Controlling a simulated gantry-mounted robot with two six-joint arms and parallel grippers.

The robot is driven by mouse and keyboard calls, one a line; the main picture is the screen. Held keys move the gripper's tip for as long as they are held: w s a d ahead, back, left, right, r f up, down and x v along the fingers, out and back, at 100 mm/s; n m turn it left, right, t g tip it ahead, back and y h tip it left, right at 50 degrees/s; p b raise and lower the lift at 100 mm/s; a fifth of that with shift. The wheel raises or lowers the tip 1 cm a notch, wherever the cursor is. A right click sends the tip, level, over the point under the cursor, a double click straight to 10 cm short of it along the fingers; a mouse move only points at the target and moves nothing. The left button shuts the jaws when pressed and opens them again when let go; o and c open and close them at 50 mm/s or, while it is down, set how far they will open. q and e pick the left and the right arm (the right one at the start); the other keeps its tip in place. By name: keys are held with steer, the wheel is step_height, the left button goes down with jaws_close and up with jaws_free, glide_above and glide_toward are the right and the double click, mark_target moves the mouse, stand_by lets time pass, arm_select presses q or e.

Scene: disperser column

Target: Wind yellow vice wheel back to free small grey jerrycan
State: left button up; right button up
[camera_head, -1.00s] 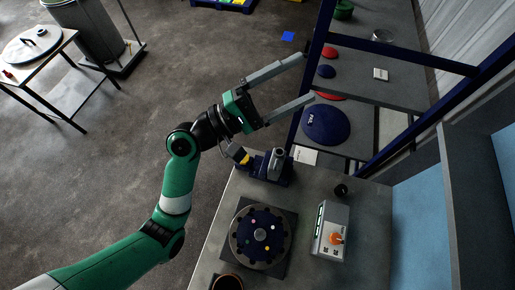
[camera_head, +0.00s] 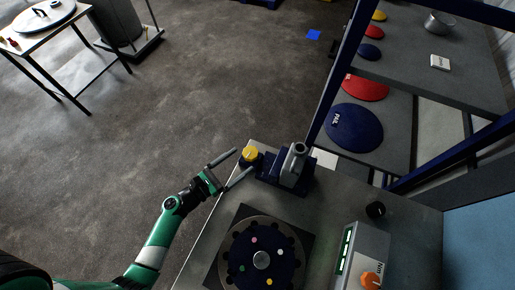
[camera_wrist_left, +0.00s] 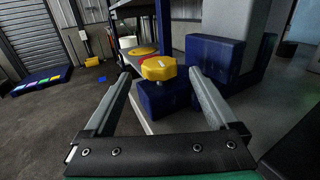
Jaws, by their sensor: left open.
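The yellow vice wheel (camera_head: 250,153) sits at the left end of the blue vice (camera_head: 268,181) on the bench corner. It also shows in the left wrist view (camera_wrist_left: 158,68), facing me, in front of a blue vice block (camera_wrist_left: 165,98). The small grey jerrycan (camera_head: 294,166) stands upright in the vice; its lower part is hidden by the blue jaws. My left gripper (camera_head: 243,161) is open and empty, with its two fingers pointing at the wheel, one on each side. In the wrist view the wheel appears between the fingertips (camera_wrist_left: 159,72); contact cannot be told. My right gripper is not in view.
A round dark rotor plate (camera_head: 262,259) with coloured dots lies on the bench in front of the vice. A grey control box (camera_head: 362,255) with an orange knob stands to its right. A blue-framed shelf (camera_head: 345,70) rises behind the vice. The floor at left is open.

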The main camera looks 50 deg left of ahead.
mark_target(253, 147)
arm_select(q)
steer(key=w, duration=0.5)
steer(key=w+b, duration=0.1)
steer(key=w, duration=0.2)
steer(key=shift+w+d, duration=0.2)
steer(key=shift+d, duration=0.1)
steer(key=c, duration=1.4)
steer(key=shift+o, duration=0.2)
steer(key=shift+f+n+y+b, duration=0.2)
steer(key=shift+n+y+b, duration=0.45)
steer(key=shift+y, duration=0.25)
steer(key=y, duration=0.1)
steer(key=n+y+b, duration=0.1)
steer(key=shift+a+n+y+b, duration=0.2)
steer(key=shift+n+y+b, duration=0.05)
steer(key=shift+y+b, duration=0.05)
steer(key=shift+a+n+g+y+b, duration=0.15)
steer(key=shift+n+g+y+b, duration=0.2)
steer(key=shift+y, duration=0.35)
steer(key=shift+s+a+r+n+g+y+b, duration=0.1)
steer(key=shift+a+n+g+y+b, duration=0.1)
steer(key=shift+n+y, duration=0.3)
steer(key=shift+s+a+r+n+g+y+b, duration=0.15)
steer(key=shift+n+y, duration=0.2)
steer(key=shift+y, duration=0.25)
steer(key=shift+w, duration=0.1)
